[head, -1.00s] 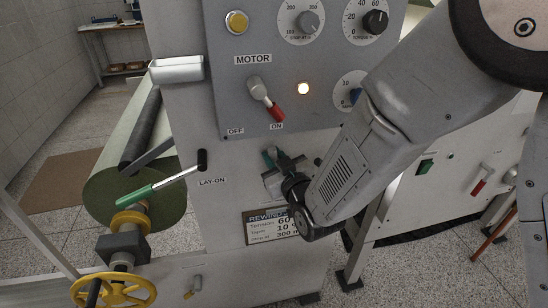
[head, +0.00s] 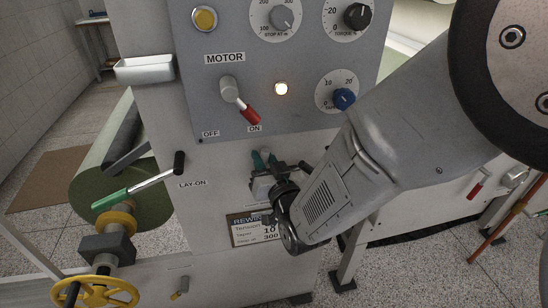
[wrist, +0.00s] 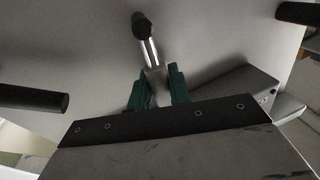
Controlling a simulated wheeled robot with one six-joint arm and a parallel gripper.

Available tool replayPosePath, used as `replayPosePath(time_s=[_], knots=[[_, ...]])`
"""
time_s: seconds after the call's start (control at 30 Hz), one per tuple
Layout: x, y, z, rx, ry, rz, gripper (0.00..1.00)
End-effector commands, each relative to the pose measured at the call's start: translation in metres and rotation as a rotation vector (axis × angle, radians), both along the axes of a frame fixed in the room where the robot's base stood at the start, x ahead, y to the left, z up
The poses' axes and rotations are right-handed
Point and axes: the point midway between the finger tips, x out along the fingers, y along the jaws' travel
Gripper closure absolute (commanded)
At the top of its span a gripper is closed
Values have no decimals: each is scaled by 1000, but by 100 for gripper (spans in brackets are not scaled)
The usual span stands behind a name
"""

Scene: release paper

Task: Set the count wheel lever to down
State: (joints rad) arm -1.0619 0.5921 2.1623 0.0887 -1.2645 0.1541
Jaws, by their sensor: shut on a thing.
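My gripper (head: 263,158) is at the pale machine front, below the grey motor panel and to the right of the LAY-ON label. In the wrist view, its two green fingers (wrist: 156,80) are shut on a lever (wrist: 150,55) with a bright metal shaft and a black knob. The shaft stands between the fingers and the knob sticks out beyond them, upward in that picture. In the head view my gripper and wrist hide most of the lever. No label for the count wheel lever is readable.
The motor switch (head: 240,100) with a red tip and a lit lamp (head: 281,88) are above my gripper. The LAY-ON lever (head: 150,184) with a green grip is to the left. A rewind plate (head: 244,231) is just below. Two dark rods (wrist: 35,98) (wrist: 297,13) flank the wrist view.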

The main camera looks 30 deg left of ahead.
Motion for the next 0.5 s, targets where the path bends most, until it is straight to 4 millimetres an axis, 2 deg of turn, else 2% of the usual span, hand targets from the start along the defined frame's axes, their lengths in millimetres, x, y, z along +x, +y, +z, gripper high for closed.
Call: replayPosePath(time_s=[0.1, 0.13, 0.17, 0.2, 0.5], knots=[[1, -2, -1, -2, 3, -3, 100], [1, -2, -1, -2, 3, -3, 72], [1, -2, -1, -2, 2, -4, 64], [1, -2, -1, -2, 2, -4, 60], [-2, -2, -1, -2, 0, -1, 60]])
